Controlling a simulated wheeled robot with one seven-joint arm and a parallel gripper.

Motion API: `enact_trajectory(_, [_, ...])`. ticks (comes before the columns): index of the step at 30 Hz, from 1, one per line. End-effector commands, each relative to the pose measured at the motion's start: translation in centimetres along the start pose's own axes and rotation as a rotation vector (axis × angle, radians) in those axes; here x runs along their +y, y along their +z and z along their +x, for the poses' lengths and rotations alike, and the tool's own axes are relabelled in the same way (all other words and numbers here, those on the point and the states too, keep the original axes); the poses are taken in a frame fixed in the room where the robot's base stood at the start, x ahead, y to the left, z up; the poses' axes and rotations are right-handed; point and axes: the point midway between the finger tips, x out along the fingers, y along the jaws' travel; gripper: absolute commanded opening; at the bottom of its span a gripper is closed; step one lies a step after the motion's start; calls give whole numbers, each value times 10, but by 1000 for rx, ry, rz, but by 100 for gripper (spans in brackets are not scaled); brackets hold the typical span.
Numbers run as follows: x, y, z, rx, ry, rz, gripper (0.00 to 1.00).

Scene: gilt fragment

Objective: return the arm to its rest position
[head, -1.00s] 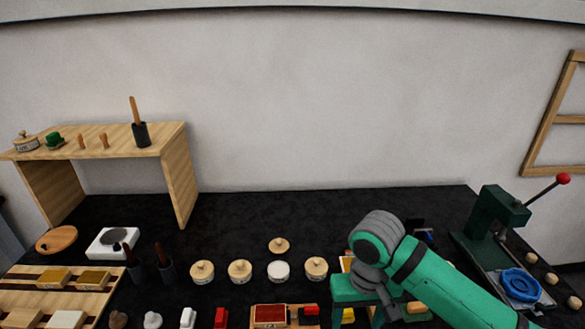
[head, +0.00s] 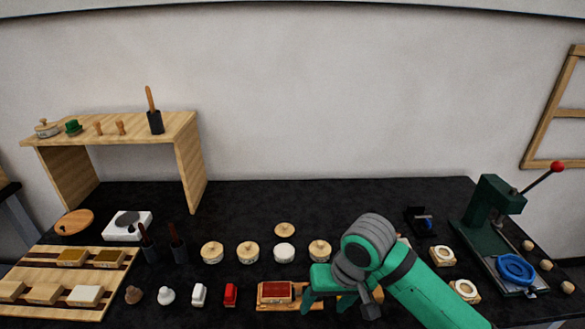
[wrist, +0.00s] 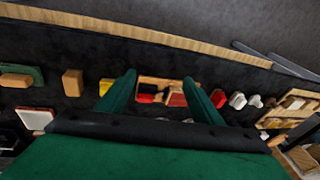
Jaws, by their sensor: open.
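My green arm reaches in from the lower right of the head view, over the front of the black bench. My gripper (head: 325,300) points down there, just right of a wooden tray with a red pad (head: 276,292). In the wrist view my gripper (wrist: 160,88) shows two green fingers spread apart. Nothing is held between them. The tray with the red pad (wrist: 177,99) and a red block (wrist: 145,98) appear beyond the gap. My wrist partly hides the bench below it.
Several lidded round pots (head: 248,253) stand mid-bench. A green lever press (head: 490,215) with a blue ring stands at right. A wooden shelf (head: 188,160) and a slatted rack (head: 122,268) are at left.

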Motion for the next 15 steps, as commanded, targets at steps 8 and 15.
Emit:
enact_trajectory(8, [-85, -43, 15, 197, -234, -72, 60])
enact_trajectory(15, [-166, -81, 10, 431, -482, -90, 60])
